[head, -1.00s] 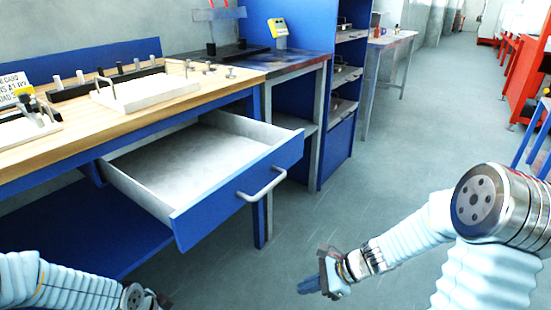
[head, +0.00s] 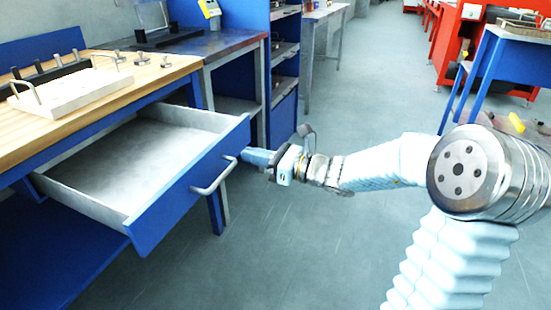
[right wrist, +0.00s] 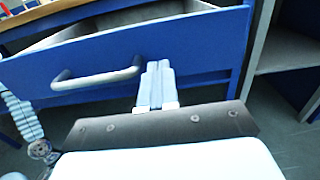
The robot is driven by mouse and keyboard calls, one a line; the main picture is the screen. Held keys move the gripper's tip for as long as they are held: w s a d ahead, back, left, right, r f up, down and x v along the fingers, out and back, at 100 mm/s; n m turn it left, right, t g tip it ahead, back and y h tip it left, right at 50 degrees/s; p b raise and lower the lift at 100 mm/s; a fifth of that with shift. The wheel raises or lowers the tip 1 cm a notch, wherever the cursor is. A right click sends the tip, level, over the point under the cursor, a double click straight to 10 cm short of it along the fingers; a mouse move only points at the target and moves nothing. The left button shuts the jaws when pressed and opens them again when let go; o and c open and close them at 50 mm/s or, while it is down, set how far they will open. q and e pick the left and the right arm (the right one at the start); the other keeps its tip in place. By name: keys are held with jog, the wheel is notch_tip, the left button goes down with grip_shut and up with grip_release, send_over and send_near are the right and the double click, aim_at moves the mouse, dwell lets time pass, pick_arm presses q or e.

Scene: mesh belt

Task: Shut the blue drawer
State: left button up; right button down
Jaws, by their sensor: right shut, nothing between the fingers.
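The blue drawer (head: 190,190) stands open under the wooden workbench, with a bare grey inside and a silver bar handle (head: 214,177) on its front. My right gripper (head: 247,157) is shut and empty, with its fingertips at the right part of the drawer front, right of the handle. In the right wrist view, the shut fingers (right wrist: 155,80) point at the blue front (right wrist: 195,50), beside the right end of the handle (right wrist: 97,79). I cannot tell whether they touch it. My left gripper does not show in the head view.
The wooden bench top (head: 150,82) holds a white tray (head: 75,92) and small metal parts. A blue shelf unit (head: 283,75) stands behind the drawer's right side.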

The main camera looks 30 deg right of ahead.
aim_at(229, 150)
jog(key=shift+x, duration=1.9)
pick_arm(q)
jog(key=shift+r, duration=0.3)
